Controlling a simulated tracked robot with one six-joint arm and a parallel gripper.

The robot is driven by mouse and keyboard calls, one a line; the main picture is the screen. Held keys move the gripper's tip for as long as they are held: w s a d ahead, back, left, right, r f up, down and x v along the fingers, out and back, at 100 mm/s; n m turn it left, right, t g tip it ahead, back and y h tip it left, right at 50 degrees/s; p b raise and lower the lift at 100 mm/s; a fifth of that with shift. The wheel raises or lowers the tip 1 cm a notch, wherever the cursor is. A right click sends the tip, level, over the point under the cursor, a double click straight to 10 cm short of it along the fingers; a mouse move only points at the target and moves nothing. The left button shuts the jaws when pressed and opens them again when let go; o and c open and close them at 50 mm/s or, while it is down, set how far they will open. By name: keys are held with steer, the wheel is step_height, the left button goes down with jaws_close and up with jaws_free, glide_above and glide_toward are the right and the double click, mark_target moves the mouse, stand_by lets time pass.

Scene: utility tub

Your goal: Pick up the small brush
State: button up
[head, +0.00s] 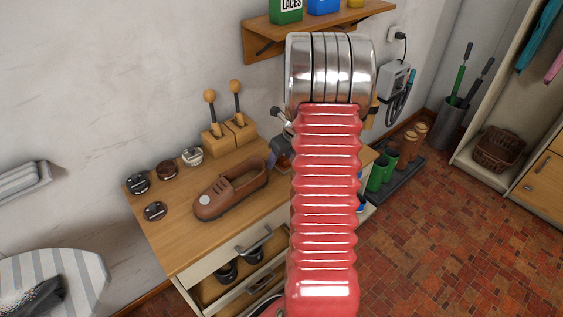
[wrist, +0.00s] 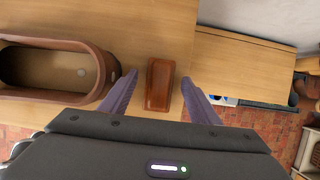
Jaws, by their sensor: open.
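A small brown block-shaped thing, which looks like the wooden back of the small brush (wrist: 160,85), lies on the wooden bench top near its edge in the wrist view. Any bristles are hidden underneath. My gripper (wrist: 160,88) is open, with one purple finger on each side of the brush and gaps between. In the head view my red arm hides most of the gripper and brush.
A brown shoe (head: 230,192) stands left of the brush on the bench (head: 165,235); several round tins lie farther left. Two shoe stretchers (head: 228,130) stand behind. Drawers below are partly open. A shelf (head: 262,45) hangs above.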

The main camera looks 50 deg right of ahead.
steer(key=shift+c, duration=0.7)
steer(key=c, duration=1)
